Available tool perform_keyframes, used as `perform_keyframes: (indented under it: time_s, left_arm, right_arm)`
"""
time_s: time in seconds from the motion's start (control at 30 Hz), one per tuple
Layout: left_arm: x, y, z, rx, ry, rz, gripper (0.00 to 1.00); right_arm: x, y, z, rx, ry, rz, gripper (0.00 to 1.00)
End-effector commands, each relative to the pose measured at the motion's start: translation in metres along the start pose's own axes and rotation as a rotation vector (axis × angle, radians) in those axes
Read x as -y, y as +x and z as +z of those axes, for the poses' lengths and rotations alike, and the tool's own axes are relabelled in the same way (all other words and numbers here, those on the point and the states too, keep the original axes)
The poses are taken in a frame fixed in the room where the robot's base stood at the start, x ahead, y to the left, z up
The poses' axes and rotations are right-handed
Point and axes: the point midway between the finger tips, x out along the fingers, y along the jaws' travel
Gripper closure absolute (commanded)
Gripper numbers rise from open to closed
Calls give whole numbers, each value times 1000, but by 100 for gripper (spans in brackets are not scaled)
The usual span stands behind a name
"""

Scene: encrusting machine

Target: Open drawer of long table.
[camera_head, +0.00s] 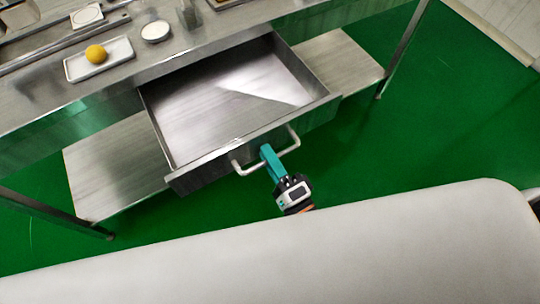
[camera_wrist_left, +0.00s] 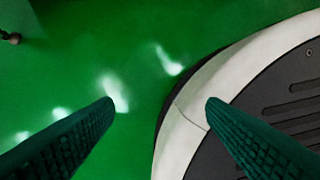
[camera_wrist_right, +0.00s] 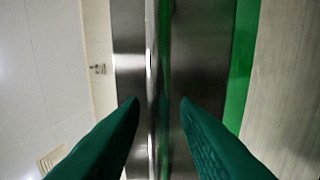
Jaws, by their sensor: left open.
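The long steel table (camera_head: 20,115) has its drawer (camera_head: 225,95) pulled well out, and its empty inside shows. The drawer's bar handle (camera_head: 290,146) is on the front panel. My right gripper (camera_head: 268,155) is at the middle of this handle, its teal fingers around the bar. In the right wrist view the fingers (camera_wrist_right: 160,102) are on either side of the upright-looking bar, much closer together than the left fingers. My left gripper (camera_wrist_left: 160,103) is open and empty over the green floor, away from the drawer; it is not seen in the head view.
On the tabletop are a white tray (camera_head: 70,70) with a yellow ball (camera_head: 96,54) and a small white-filled bowl (camera_head: 155,31). A lower shelf (camera_head: 115,175) runs under the table. Green floor (camera_head: 430,120) is clear at right. My pale body fills the bottom.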

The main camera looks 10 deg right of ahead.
Motion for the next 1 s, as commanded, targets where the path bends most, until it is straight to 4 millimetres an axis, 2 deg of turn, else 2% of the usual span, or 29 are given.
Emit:
perform_keyframes:
  time_s: [0.2,0.33,0.43,0.5,0.8,1.0]
  left_arm:
    - [0,0,0,0,0,0,35]
    - [0,1,0,-3,0,0,35]
    - [0,0,5,0,-1,0,35]
    - [-1,-7,15,12,-5,2,35]
    - [-2,-17,30,20,-6,3,35]
    - [-2,-20,33,22,-6,3,35]
  right_arm:
    - [0,0,0,1,0,1,71]
    - [1,-9,0,-1,-1,-1,71]
    - [1,-26,0,-3,0,-3,71]
    - [2,-41,0,-3,-2,-5,71]
    - [1,-100,0,-2,1,-3,71]
    - [1,-118,0,0,0,-1,71]
